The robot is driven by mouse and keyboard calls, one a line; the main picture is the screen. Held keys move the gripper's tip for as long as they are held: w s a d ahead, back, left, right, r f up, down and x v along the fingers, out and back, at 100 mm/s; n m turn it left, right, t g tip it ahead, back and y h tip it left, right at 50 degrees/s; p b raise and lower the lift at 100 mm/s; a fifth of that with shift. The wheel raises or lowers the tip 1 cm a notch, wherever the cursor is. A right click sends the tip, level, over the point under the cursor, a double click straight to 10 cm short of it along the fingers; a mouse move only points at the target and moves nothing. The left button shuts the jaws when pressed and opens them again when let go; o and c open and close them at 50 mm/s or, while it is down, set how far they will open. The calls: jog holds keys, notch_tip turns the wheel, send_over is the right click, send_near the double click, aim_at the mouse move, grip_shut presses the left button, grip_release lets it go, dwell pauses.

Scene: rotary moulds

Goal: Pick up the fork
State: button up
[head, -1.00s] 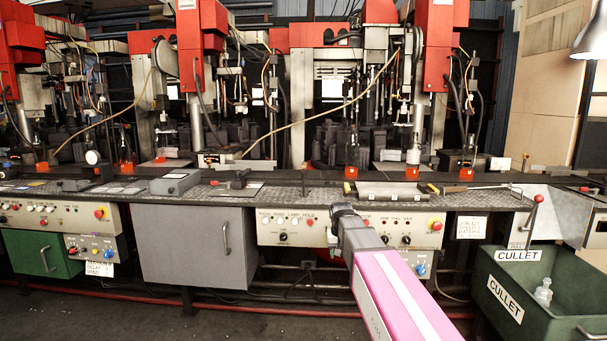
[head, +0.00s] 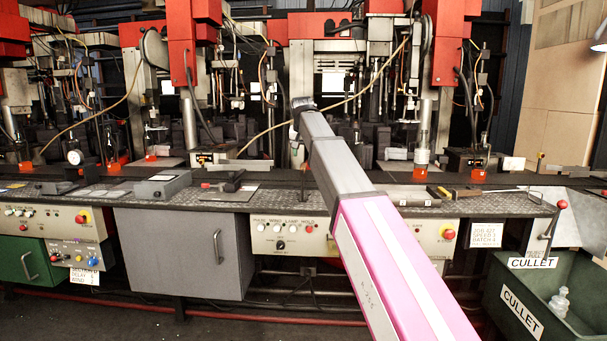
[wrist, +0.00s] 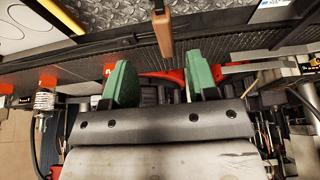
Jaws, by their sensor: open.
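In the head view my arm reaches up and left over the bench, and my gripper (head: 303,106) is at its far end in front of the machines. In the wrist view the two green fingers of my gripper (wrist: 160,80) are apart with nothing between them. A brown, wood-like handle (wrist: 165,35) shows in that view, beyond the fingertips and in line with the gap. I cannot tell whether it belongs to the fork; no prongs are visible. My arm hides part of the bench in the head view.
The dark bench (head: 110,195) runs across the front of red and grey machines. A grey box (head: 163,185) and a dark tool (head: 233,183) lie on its left half; a long thin tool (head: 490,190) lies on the right. A green cullet bin (head: 545,300) stands lower right.

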aim_at(303, 166)
jog(key=shift+w+a+r, duration=0.2)
jog(key=shift+w+r, duration=0.1)
jog(key=shift+r, duration=0.25)
jog(key=shift+w+f, duration=0.1)
jog(key=shift+w, duration=0.05)
jog(key=x, duration=1)
jog(key=shift+a+f, duration=0.1)
jog(key=shift+f, duration=0.15)
jog(key=shift+c, duration=0.3)
grip_shut()
